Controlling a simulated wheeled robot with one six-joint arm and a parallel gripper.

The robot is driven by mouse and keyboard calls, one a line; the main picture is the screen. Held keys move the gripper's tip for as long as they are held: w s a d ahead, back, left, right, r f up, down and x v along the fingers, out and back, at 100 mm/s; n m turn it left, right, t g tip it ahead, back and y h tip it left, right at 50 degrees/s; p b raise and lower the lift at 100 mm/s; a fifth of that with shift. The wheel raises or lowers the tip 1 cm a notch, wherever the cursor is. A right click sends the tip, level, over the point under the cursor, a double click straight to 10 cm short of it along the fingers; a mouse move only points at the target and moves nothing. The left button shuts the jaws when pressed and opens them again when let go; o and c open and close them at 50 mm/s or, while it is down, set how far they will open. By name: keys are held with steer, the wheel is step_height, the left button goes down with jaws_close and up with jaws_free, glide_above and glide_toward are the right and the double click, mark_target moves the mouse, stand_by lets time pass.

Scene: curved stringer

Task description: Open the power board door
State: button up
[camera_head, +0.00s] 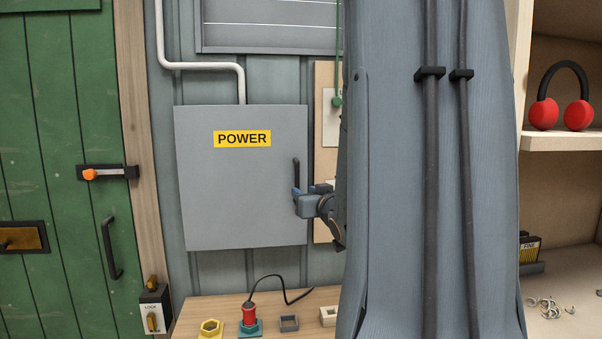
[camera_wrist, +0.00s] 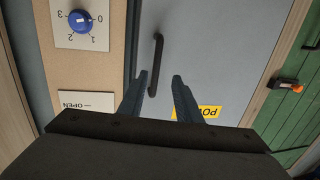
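The grey power board door (camera_head: 225,185) is shut and carries a yellow POWER label (camera_head: 242,139). Its dark vertical handle (camera_head: 296,173) is near the right edge. My gripper (camera_head: 298,193) is at the lower part of this handle, in front of the door. In the wrist view the picture is upside down. There the two fingers of my gripper (camera_wrist: 160,80) stand apart, with the handle (camera_wrist: 156,60) in the gap between them. I cannot tell whether either finger touches the handle. The POWER label (camera_wrist: 196,113) is partly hidden by a finger.
A wooden panel with a blue dial (camera_wrist: 80,20) stands beside the door. A bench (camera_head: 285,305) below holds a red plug (camera_head: 248,314) and small blocks. A green door (camera_head: 60,180) is at left. Shelves with red headphones (camera_head: 562,100) are at right. My arm hides the middle right.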

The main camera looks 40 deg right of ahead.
mark_target(298, 180)
steer(key=shift+t, duration=0.4)
steer(key=x, duration=0.2)
steer(key=r+p+x, duration=0.1)
steer(key=x, duration=0.2)
steer(key=p+x, duration=0.1)
steer(key=x, duration=0.1)
steer(key=shift+w+d+r, duration=0.1)
steer(key=shift+d+r, duration=0.1)
steer(key=shift+d, duration=0.3)
steer(key=shift+c, duration=0.3)
jaws_close()
